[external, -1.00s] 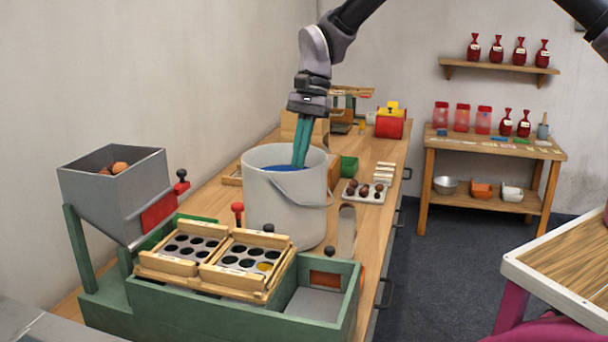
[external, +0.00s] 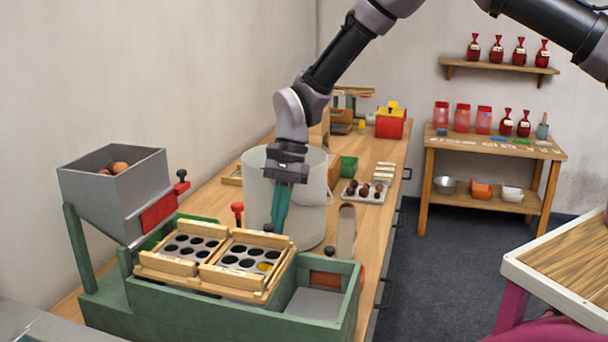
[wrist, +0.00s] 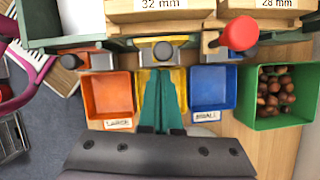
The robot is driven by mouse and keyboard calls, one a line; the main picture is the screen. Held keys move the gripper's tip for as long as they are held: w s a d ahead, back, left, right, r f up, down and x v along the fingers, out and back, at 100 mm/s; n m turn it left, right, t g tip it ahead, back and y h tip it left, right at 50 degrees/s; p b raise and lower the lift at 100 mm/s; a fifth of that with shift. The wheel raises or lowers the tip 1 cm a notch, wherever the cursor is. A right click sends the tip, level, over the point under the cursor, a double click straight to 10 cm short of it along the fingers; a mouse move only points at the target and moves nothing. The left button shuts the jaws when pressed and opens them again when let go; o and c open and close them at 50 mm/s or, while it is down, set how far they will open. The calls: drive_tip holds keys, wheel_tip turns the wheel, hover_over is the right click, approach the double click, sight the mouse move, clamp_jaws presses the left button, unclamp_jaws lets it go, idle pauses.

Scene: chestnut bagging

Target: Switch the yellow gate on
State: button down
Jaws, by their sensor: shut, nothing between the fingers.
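The yellow gate (wrist: 148,48) is at the top middle of the wrist view, with a dark round knob (wrist: 163,51) in front of it. It stands above a yellow bin (wrist: 180,84) that my fingers partly cover. My gripper (wrist: 161,74) is shut and empty, its teal fingers over the yellow bin and pointing at the knob. I cannot tell whether they touch it. In the external view my gripper (external: 278,228) is just behind the sorter's sieve trays (external: 245,262), beside a black knob (external: 268,228). The yellow gate is hidden there.
An orange bin (wrist: 108,94) and a blue bin (wrist: 213,87) flank the yellow one. A green bin (wrist: 247,100) holds chestnuts. A red knob (wrist: 240,33) stands up close on the right. A grey bucket (external: 258,185) stands behind my gripper in the external view.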

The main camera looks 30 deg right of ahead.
drive_tip(key=shift+s+a+r, duration=0.2)
drive_tip(key=shift+a+r, duration=0.1)
drive_tip(key=shift+r, duration=0.05)
drive_tip(key=shift+s+a+r, duration=0.1)
drive_tip(key=shift+a+r, duration=0.05)
drive_tip(key=shift+r, duration=0.3)
drive_tip(key=shift+s+a+r, duration=0.1)
drive_tip(key=shift+a+r, duration=0.05)
drive_tip(key=shift+r, duration=0.3)
